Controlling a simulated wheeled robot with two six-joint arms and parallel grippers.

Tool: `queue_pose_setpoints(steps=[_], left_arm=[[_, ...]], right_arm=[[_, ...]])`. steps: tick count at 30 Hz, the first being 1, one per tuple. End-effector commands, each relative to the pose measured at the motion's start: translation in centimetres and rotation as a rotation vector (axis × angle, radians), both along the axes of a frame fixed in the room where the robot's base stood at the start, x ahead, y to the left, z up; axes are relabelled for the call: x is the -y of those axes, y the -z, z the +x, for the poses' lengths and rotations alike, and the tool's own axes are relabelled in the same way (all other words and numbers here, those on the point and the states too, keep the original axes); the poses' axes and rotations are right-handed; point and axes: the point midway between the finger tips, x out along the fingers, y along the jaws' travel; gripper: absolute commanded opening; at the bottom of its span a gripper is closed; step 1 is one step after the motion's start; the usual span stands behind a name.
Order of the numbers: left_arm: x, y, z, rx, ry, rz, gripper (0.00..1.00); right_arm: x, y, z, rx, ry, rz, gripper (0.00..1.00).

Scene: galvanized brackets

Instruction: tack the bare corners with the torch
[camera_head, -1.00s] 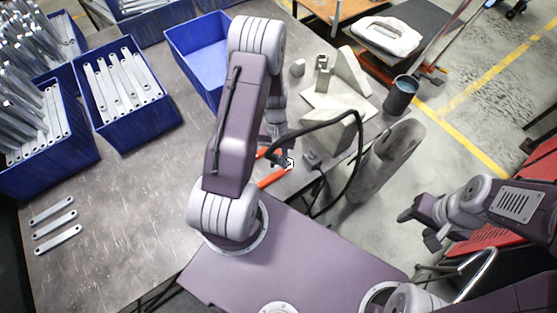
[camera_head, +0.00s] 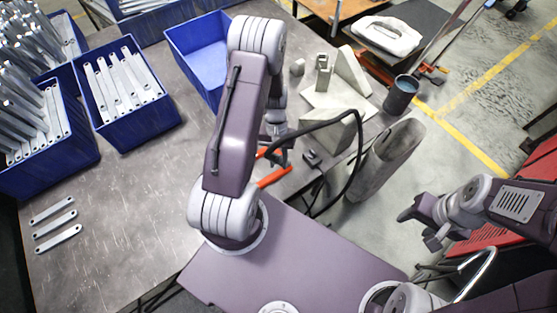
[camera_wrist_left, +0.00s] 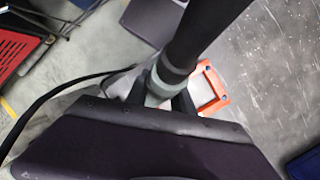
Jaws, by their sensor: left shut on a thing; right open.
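My left gripper (camera_head: 277,155) hangs over the right part of the bench, largely behind my own forearm. In the left wrist view it is shut on the torch (camera_wrist_left: 185,45), a dark cylinder with a grey-green collar; a black cable runs off beside it. The torch tip is not clear. Past the gripper, a grey plate (camera_head: 313,101) carries pale upright bracket pieces (camera_head: 352,72). Whether their corners are bare or tacked is too small to tell. My right gripper (camera_head: 420,224) is open and empty, off the bench at the right.
An orange-red frame (camera_head: 274,177) lies beside the left gripper, also in the left wrist view (camera_wrist_left: 214,88). Blue bins (camera_head: 140,128) of metal strips stand left; an empty blue bin (camera_head: 205,55) is behind. Three loose strips (camera_head: 55,224) lie at the front left. A dark cup (camera_head: 400,95) stands right.

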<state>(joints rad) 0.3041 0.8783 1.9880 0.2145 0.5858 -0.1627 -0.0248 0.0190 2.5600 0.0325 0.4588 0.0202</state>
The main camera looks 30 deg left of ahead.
Motion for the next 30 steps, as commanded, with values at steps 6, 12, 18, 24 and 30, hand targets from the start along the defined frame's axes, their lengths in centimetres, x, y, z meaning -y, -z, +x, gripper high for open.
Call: queue_pose_setpoints(steps=[6, 12, 18, 24, 30], left_arm=[[0.0, 0.1, -0.1, -0.003, 0.0, -0.001, 0.0], [0.0, 0.1, -0.1, -0.003, 0.0, -0.001, 0.0], [0.0, -0.6, -0.1, -0.002, 0.0, -0.001, 0.0], [0.0, -3.1, 0.0, 0.0, 0.0, 0.0, 0.0], [0.0, -5.6, 0.0, 0.0, 0.0, 0.0, 0.0]], right_arm=[[0.0, 0.0, 0.0, 0.0, 0.0, 0.0, 0.53], [0.0, 0.0, 0.0, 0.0, 0.0, 0.0, 0.53], [0.0, -0.6, 0.0, 0.0, 0.0, 0.0, 0.53], [0.0, -2.9, 0.0, 0.0, 0.0, 0.0, 0.53], [0.0, -5.1, 0.0, 0.0, 0.0, 0.0, 0.53]])
